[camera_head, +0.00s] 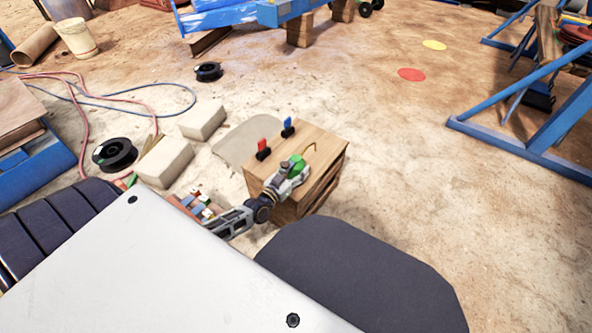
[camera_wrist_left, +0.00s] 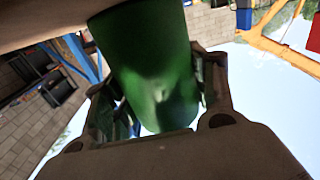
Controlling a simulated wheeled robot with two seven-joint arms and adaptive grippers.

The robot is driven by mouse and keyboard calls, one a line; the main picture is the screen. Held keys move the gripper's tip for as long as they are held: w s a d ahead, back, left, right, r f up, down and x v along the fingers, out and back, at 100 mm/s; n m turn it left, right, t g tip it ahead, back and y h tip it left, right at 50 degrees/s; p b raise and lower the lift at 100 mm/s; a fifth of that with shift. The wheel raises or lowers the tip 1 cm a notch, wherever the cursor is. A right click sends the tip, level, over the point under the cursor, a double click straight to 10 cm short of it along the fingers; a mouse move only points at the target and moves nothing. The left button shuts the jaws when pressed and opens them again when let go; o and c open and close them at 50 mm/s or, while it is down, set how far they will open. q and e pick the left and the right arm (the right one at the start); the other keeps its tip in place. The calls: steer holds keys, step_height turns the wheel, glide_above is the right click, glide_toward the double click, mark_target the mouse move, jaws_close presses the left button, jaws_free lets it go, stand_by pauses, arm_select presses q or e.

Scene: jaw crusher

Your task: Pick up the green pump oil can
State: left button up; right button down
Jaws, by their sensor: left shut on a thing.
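The green pump oil can (camera_head: 297,163) is at the right part of a wooden crate's top in the head view, partly hidden by my gripper. A thin curved spout shows beside it. My left gripper (camera_head: 291,174) is shut on the can. In the left wrist view the green can body (camera_wrist_left: 150,65) fills the middle, between the two fingers of my left gripper (camera_wrist_left: 165,100). I cannot tell whether the can still touches the crate top. My right gripper is not in view.
The wooden crate (camera_head: 325,160) also bears a red item (camera_head: 263,148) and a blue item (camera_head: 288,127). Pale blocks (camera_head: 165,162) and a black spool (camera_head: 115,154) lie to the left. A blue steel frame (camera_head: 520,150) stands at the right. Open ground lies right of the crate.

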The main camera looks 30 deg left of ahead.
mark_target(296, 158)
arm_select(q)
steer(key=shift+c, duration=1.2)
steer(key=shift+r, duration=0.2)
